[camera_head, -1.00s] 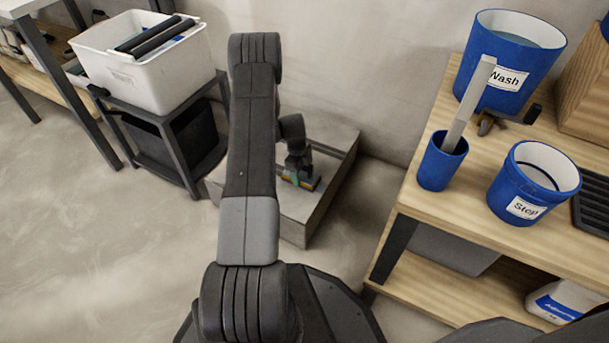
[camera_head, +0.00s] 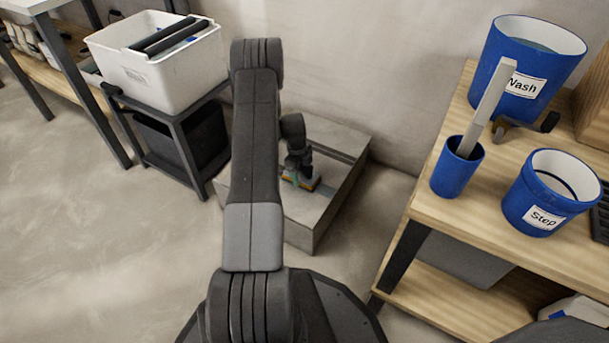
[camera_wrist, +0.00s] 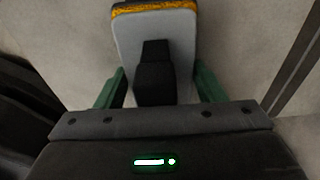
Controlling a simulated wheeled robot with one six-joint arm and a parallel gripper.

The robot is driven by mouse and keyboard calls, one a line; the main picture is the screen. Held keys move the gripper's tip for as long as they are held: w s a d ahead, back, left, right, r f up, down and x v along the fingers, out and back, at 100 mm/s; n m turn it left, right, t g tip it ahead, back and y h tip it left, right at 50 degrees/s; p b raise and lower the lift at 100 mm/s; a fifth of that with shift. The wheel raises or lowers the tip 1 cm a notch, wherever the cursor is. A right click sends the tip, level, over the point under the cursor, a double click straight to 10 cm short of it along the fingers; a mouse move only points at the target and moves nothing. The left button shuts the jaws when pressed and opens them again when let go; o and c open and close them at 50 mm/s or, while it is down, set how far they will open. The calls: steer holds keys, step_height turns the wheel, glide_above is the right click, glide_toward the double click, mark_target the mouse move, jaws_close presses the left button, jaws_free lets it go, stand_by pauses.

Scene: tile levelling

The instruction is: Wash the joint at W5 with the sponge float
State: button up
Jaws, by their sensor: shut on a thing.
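My gripper (camera_head: 300,180) is low over the grey block (camera_head: 338,187) on the floor, partly hidden behind my arm in the head view. It is shut on the sponge float (camera_head: 311,183). In the wrist view the sponge float (camera_wrist: 155,45) shows a grey plate, a black handle between my green fingers, and a yellow-orange sponge edge at the far end. A dark joint line (camera_head: 335,153) runs along the block's top, and a dark line also shows at the right of the wrist view (camera_wrist: 300,60). No W5 label is readable. Whether the sponge touches the surface I cannot tell.
A white wash tub (camera_head: 157,65) with black rollers stands on a dark stand at left. A wooden bench (camera_head: 450,215) at right holds the blue Wash bucket (camera_head: 525,75), a blue Step bucket (camera_head: 550,190) and a small blue cup (camera_head: 457,168) with a stick. Floor shows free at left.

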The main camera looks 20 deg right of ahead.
steer(key=shift+w+a, duration=0.3)
steer(key=shift+w+a, duration=0.1)
steer(key=shift+w+a, duration=0.55)
steer(key=shift+w, duration=0.15)
steer(key=shift+w+a, duration=1.95)
steer(key=shift+w, duration=0.35)
steer(key=shift+w+a, duration=2)
steer(key=shift+w, duration=0.3)
steer(key=shift+w+a, duration=1.95)
steer(key=shift+w, duration=0.35)
step_height(320, 180, up, 8)
steer(key=p, duration=0.2)
steer(key=shift+p, duration=0.3)
